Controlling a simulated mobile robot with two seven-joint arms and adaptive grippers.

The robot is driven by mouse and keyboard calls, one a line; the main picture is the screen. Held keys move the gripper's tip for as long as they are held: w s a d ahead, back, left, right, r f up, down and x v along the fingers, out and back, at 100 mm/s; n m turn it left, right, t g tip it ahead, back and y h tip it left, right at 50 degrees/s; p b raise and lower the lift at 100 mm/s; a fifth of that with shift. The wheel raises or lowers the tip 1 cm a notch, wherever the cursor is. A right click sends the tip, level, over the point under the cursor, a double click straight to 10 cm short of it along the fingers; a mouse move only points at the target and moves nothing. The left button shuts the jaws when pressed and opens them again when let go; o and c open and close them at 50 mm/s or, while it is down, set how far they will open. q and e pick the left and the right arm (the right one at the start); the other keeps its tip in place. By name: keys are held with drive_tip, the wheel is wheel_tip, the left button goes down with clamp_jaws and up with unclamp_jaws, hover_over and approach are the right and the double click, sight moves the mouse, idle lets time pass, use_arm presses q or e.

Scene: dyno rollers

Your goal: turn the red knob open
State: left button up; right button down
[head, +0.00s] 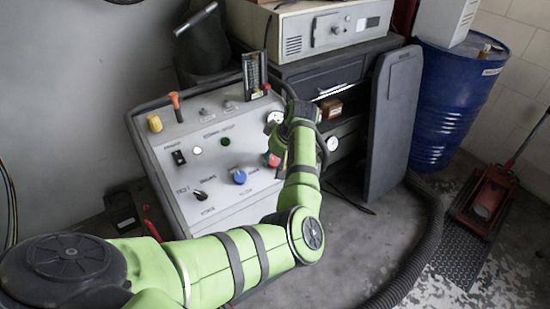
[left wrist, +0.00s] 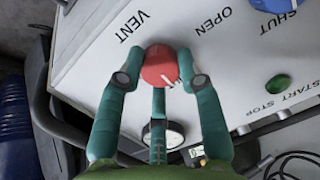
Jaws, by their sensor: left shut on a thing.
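The red knob (left wrist: 158,62) is on the sloped white control panel (head: 205,205), close to the words VENT and OPEN in the left wrist view. In the head view only part of the red knob (head: 271,160) shows beside my left arm. My left gripper (left wrist: 160,77) is around the knob, with its teal fingers at the knob's sides and one finger below it, shut on it. A short pale mark shows on the knob's lower right edge. My right gripper is in neither view.
A blue knob (head: 239,177), a green button (head: 225,141) and a yellow knob (head: 155,123) are on the same panel. A dark panel board (head: 395,125) stands to the right, with a blue drum (head: 455,105) behind it. A black hose (head: 428,240) lies on the floor.

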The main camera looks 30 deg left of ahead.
use_arm(q)
drive_tip(key=shift+s+r+m+p, duration=0.1)
drive_tip(key=shift+m+p, duration=0.2)
drive_tip(key=shift+p, duration=0.2)
drive_tip(key=m+p, duration=0.6)
drive_tip(key=p, duration=0.1)
drive_tip(key=shift+m+y, duration=0.3)
drive_tip(key=shift+y, duration=0.1)
drive_tip(key=m+p, duration=0.4)
drive_tip(key=m, duration=0.1)
drive_tip(key=shift+d+y, duration=0.1)
drive_tip(key=shift+y, duration=0.2)
drive_tip(key=m+p, duration=0.1)
drive_tip(key=m, duration=0.2)
drive_tip(key=m+p, duration=0.1)
drive_tip(key=m, duration=0.1)
drive_tip(key=shift+f+p, duration=0.25)
drive_tip(key=shift+p, duration=0.05)
drive_tip(key=shift+m, duration=0.4)
drive_tip(key=o, duration=1.1)
drive_tip(key=shift+o, duration=0.2)
drive_tip(key=shift+r, duration=0.1)
